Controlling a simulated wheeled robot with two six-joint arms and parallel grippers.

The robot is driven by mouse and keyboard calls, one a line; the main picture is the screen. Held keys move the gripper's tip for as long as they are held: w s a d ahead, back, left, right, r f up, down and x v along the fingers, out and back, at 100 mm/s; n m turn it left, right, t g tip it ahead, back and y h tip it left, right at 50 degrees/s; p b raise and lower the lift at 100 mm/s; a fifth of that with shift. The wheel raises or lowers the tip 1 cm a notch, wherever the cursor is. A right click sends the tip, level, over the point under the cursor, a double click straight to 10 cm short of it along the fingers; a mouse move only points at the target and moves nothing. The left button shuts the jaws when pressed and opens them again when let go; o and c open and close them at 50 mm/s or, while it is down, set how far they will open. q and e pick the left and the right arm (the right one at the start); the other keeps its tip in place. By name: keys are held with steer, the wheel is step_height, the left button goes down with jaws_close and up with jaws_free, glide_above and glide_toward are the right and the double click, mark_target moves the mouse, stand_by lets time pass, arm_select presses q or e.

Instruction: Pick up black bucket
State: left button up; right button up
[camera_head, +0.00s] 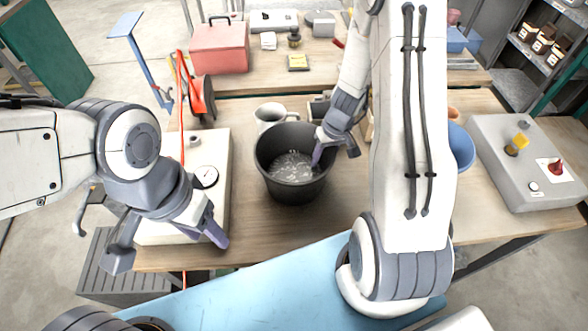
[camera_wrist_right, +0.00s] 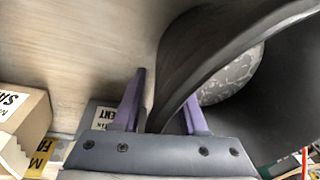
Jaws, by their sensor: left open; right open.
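The black bucket (camera_head: 290,190) stands upright on the wooden table, with a grey, mottled content inside. My right gripper (camera_head: 336,154) is open at the bucket's right rim, one purple finger inside the bucket and the other outside. In the right wrist view the bucket's wall (camera_wrist_right: 195,55) runs between the two open fingers (camera_wrist_right: 163,95); I cannot tell whether they touch it. My left gripper (camera_head: 168,246) is open and empty at the left, over the table's front edge, apart from the bucket.
A white box with a gauge (camera_head: 218,205) stands left of the bucket, and a white mug (camera_head: 268,115) behind it. A blue bucket (camera_head: 461,150) is partly hidden behind my right arm. A grey box (camera_head: 530,165) is at the right. A carton (camera_wrist_right: 22,115) lies near my right gripper.

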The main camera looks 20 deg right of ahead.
jaws_close()
steer(key=shift+r, duration=0.1)
stand_by(1.2)
